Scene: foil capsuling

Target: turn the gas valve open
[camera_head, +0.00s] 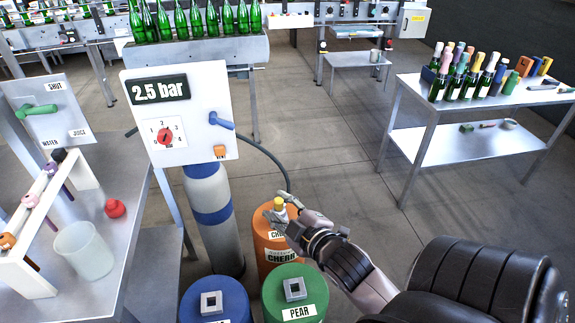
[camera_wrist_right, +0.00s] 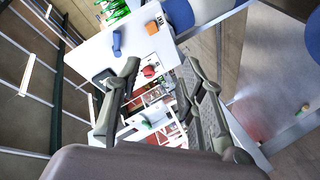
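The white gas panel (camera_head: 190,90) stands above a grey and blue cylinder (camera_head: 209,205). A blue lever handle (camera_head: 221,121) sits on its right side, tilted slightly down to the right. A small orange tag (camera_head: 220,152) is below it. My right gripper (camera_head: 283,210) is below and right of the panel, above the orange barrel, apart from the lever. In the right wrist view its fingers (camera_wrist_right: 158,90) are spread with nothing visible gripped. The blue lever (camera_wrist_right: 117,43) shows beyond them on the panel (camera_wrist_right: 140,42). My left gripper is not in view.
A yellow-topped object (camera_head: 279,203) shows by the right fingers; whether they touch is unclear. Orange (camera_head: 270,240), blue (camera_head: 215,300) and green (camera_head: 295,295) barrels stand below. A dark hose (camera_head: 265,150) curves right of the panel. A table with bottles (camera_head: 470,85) is at right.

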